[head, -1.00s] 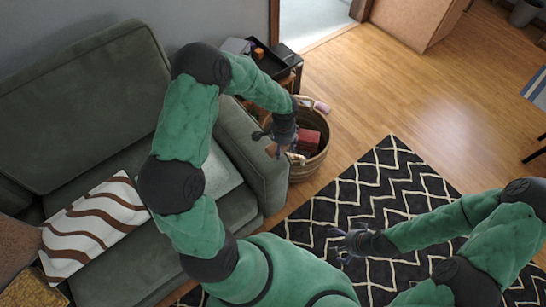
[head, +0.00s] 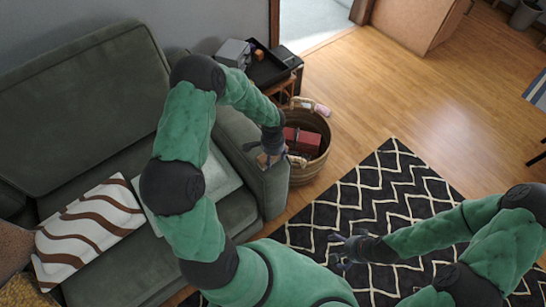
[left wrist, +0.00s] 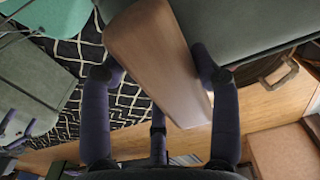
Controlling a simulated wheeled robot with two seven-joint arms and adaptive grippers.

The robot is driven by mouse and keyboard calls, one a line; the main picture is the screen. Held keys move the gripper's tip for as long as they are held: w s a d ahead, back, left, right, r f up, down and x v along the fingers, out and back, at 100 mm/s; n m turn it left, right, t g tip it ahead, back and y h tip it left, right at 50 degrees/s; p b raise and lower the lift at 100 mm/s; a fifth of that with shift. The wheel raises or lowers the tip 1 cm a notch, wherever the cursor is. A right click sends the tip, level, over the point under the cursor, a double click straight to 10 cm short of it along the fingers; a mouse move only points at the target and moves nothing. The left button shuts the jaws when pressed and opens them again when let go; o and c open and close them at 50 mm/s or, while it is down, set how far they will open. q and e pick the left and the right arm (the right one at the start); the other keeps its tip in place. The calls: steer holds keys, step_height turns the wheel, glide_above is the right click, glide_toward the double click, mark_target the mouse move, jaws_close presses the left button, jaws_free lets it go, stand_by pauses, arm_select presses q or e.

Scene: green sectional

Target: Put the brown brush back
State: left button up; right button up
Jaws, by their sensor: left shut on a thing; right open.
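The brown brush (left wrist: 155,55) fills the middle of the left wrist view as a long, smooth wooden block between my fingers. My left gripper (left wrist: 160,75) is shut on it. In the head view my left gripper (head: 258,152) hangs over the sofa's right arm, just left of the basket, and only a small part of the brush (head: 265,160) shows. The brush's bristles are not visible. My right gripper (head: 342,248) is open and empty above the patterned rug.
A round wicker basket (head: 325,160) holding a red box (head: 302,141) stands beside the green sofa (head: 255,185). Behind it is a small side table with a black tray (head: 272,68) and a grey box (head: 234,52). The black-and-white rug (head: 400,190) and wood floor (head: 400,90) lie right.

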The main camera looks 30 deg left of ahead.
arm_select(q)
steer(key=shift+f, duration=0.2)
steer(key=o, duration=1.3)
steer(key=shift+r, duration=0.15)
steer(key=shift+r, duration=0.3)
step_height(320, 180, up, 11)
steer(key=p, duration=0.5)
steer(key=shift+s+d+f+n+h, duration=0.65)
steer(key=shift+s+d+f+n, duration=0.5)
steer(key=shift+s+d+f, duration=1.45)
steer(key=shift+s+d+f+n+h, duration=0.7)
steer(key=shift+s+d+f+n, duration=0.5)
steer(key=shift+s+d+f, duration=1.4)
steer(key=shift+s+d+f+n+h, duration=0.65)
steer(key=shift+s+d+f+n, duration=0.85)
steer(key=shift+s+d, duration=1.75)
